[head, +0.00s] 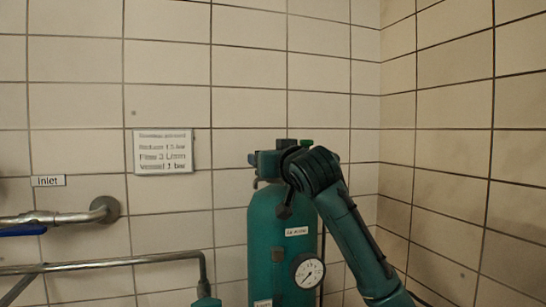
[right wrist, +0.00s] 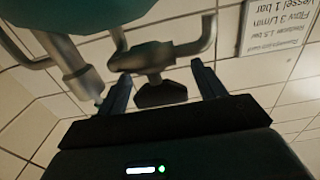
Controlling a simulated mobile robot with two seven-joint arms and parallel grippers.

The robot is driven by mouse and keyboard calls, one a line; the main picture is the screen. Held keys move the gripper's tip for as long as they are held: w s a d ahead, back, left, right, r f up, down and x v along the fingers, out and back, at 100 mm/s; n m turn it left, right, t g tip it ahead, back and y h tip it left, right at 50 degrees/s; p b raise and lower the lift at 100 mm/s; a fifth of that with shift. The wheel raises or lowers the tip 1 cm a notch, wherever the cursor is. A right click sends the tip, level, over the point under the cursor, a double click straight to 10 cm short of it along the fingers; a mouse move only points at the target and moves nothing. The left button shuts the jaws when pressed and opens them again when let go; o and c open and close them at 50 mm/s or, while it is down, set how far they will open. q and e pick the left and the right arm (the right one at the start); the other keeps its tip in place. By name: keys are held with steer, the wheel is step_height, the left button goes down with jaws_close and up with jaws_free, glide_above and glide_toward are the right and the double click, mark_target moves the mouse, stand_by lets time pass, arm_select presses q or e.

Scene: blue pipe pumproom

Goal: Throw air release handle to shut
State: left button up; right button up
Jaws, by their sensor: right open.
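The teal pressure vessel (head: 268,245) stands upright against the tiled wall in the head view. In the right wrist view, which is upside down, a grey metal fitting with bent pipes (right wrist: 152,57) bears a dark, blunt handle (right wrist: 160,94), seemingly the air release handle. My right gripper (right wrist: 161,70) is open, with one finger on each side of this handle and visible gaps between. I cannot tell whether either finger touches the fitting. In the head view my right arm covers part of the vessel's top and hides the fingers. My left gripper is out of view.
A round gauge (head: 307,270) sits on the vessel's front. A notice (head: 163,151) and an "Inlet" label (head: 48,181) are on the wall. Metal pipes (head: 120,262) run at the left. The wall corner is at the right; the wall above the vessel is clear.

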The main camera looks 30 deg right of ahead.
steer(key=c, duration=1)
